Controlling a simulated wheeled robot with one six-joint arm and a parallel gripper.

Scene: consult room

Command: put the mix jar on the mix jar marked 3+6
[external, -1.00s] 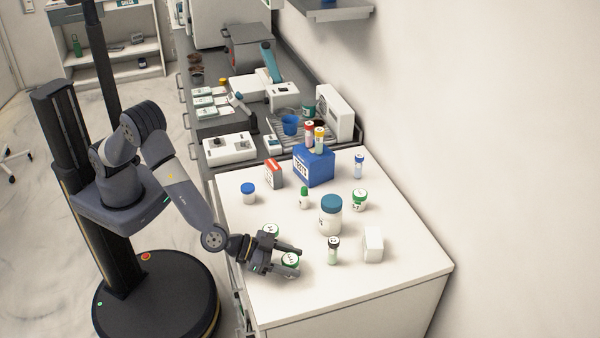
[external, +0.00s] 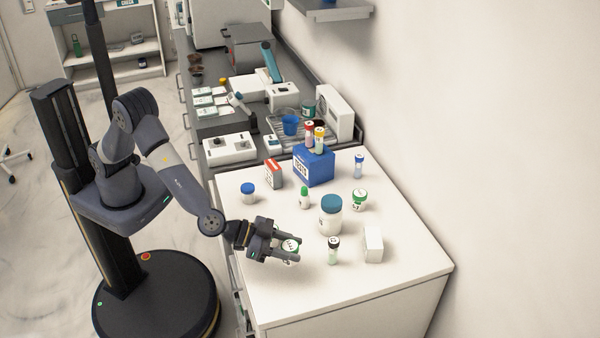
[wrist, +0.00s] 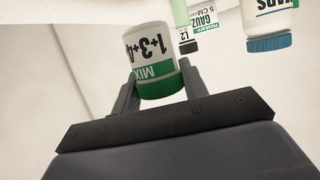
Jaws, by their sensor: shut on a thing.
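My gripper (external: 287,249) is shut on a white mix jar with a green band and lid (external: 291,246), over the near left part of the white counter. In the wrist view the held jar (wrist: 154,62) sits between both fingers and its label reads 1+3+4; that view is upside down, so the jar is upright. Another green-lidded white jar (external: 359,201) stands on the right side of the counter; its mark is too small to read surely. A further jar seen earlier behind the gripper is now hidden by it. No 3+6 mark is readable.
A large blue-lidded bottle (external: 330,216), a dark-capped vial (external: 333,250) and a white box (external: 373,244) stand right of my gripper. A blue tube box (external: 314,166), red-white box (external: 273,174) and small blue-lidded jar (external: 248,192) stand farther back. The front counter is clear.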

